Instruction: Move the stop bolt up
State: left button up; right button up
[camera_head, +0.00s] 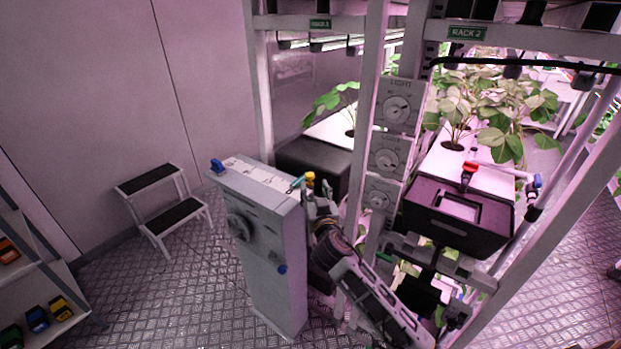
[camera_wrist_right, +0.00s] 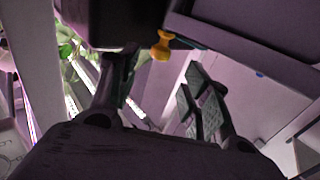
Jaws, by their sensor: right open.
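A grey pedestal cabinet (camera_head: 265,250) stands left of the racks. A yellow knob (camera_head: 310,176) sits at its right top corner, beside a small teal piece (camera_head: 297,183). I cannot tell for certain which is the stop bolt. My right gripper (camera_head: 318,203) is at the cabinet's right side, just below the yellow knob. In the wrist view the right gripper (camera_wrist_right: 158,88) has its fingers apart, with the yellow knob (camera_wrist_right: 161,46) beyond them. My left gripper is not in view.
A rack post with dials (camera_head: 384,155) stands close to the right of my right arm. A black planter box (camera_head: 458,215) with a red valve (camera_head: 469,169) above it is further right. A step stool (camera_head: 165,208) stands on the left floor, which has free room.

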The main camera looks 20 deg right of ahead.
aim_at(311, 178)
jog(key=shift+w+d, duration=0.15)
jog(key=shift+w, duration=1)
jog(key=shift+w+d, duration=0.15)
jog(key=shift+w, duration=0.85)
jog(key=shift+w+d, duration=0.1)
jog(key=shift+w, duration=0.55)
jog(key=shift+w+d+p, duration=0.1)
jog(key=shift+w+p, duration=0.2)
jog(key=shift+w, duration=0.7)
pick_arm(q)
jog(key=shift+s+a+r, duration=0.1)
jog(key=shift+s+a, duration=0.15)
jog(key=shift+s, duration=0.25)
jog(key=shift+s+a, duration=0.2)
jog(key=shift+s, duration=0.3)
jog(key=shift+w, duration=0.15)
pick_arm(e)
jog(key=shift+c, duration=0.5)
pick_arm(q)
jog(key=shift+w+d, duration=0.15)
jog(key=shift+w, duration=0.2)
pick_arm(e)
grip_shut()
